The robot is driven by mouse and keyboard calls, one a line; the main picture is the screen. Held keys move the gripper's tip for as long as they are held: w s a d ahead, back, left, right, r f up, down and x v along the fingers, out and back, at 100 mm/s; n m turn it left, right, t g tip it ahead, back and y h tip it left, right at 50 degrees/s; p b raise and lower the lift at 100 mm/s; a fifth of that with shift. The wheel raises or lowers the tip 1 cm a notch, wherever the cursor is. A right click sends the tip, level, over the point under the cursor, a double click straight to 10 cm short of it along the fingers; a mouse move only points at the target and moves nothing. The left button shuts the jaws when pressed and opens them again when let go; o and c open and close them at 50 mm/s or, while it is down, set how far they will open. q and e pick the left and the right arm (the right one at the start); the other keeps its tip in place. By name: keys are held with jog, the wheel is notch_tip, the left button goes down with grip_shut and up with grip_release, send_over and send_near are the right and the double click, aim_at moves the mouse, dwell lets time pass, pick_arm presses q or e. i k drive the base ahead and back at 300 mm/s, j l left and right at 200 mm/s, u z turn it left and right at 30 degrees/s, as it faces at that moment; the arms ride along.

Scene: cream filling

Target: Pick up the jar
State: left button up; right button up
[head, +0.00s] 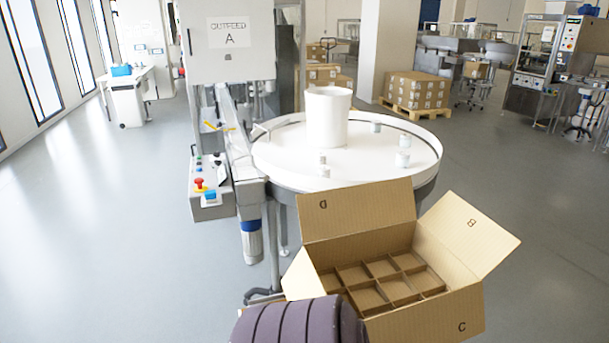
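Several small pale jars stand on the white round table (285,160). One jar (402,159) is near the right front of the table, with another jar (405,141) just behind it. A third jar (376,127) stands farther back, right of the large white central drum (327,115). Smaller pale pieces stand in front of the drum; they are too small to make out well. Neither of my grippers shows. A dark ribbed part, which looks like part of my arm, shows at the bottom edge, away from the jars.
An open cardboard box (463,250) with empty divided compartments stands in front of the table, its flaps spread. The outfeed machine (228,60) and a control box with a red button (199,184) are at the left. Floor is free on both sides.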

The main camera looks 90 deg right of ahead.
aim_at(324, 170)
jog(key=i+z, duration=0.25)
jog(key=z, duration=0.15)
jog(key=i+z, duration=0.3)
jog(key=z, duration=0.15)
jog(key=i+j+z, duration=0.1)
jog(key=i+z, duration=0.3)
jog(key=k, duration=0.1)
